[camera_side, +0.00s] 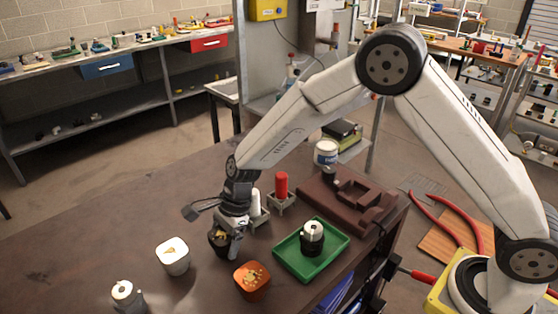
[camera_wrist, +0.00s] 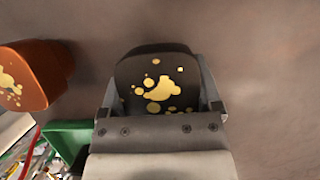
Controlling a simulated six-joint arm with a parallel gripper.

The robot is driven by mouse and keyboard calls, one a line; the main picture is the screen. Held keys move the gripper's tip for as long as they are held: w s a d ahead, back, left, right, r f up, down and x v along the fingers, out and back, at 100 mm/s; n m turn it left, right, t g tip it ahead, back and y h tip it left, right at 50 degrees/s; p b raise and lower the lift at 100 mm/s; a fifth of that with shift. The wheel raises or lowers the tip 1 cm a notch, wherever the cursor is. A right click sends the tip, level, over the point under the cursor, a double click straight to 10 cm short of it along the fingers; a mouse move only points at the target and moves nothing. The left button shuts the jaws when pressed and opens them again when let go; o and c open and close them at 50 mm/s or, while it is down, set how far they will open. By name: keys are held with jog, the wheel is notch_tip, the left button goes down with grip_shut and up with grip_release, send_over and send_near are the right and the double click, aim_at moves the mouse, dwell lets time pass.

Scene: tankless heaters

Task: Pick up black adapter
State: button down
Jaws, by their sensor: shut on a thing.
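The black adapter (camera_wrist: 140,72), dark with gold spots on its face, sits between the two grey fingers of my gripper (camera_wrist: 160,98) in the wrist view. In the side view the adapter (camera_side: 216,240) is partly hidden behind a finger of my gripper (camera_side: 228,240). My gripper is shut on it and points down, low over the brown table. I cannot tell whether the adapter touches the table.
An orange piece (camera_side: 251,280) stands close to the right of my gripper, and a white one (camera_side: 173,256) to the left. A green tray (camera_side: 334,262) holds a black-and-white part (camera_side: 312,237). A red cylinder (camera_side: 281,186) stands behind. The table's left side is clear.

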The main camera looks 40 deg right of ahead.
aim_at(222, 234)
jog(key=shift+r, duration=0.2)
jog(key=shift+r, duration=1.4)
jog(key=s+d+r, duration=0.5)
jog(key=s+r, duration=0.4)
jog(key=s, duration=0.4)
jog(key=shift+r, duration=0.4)
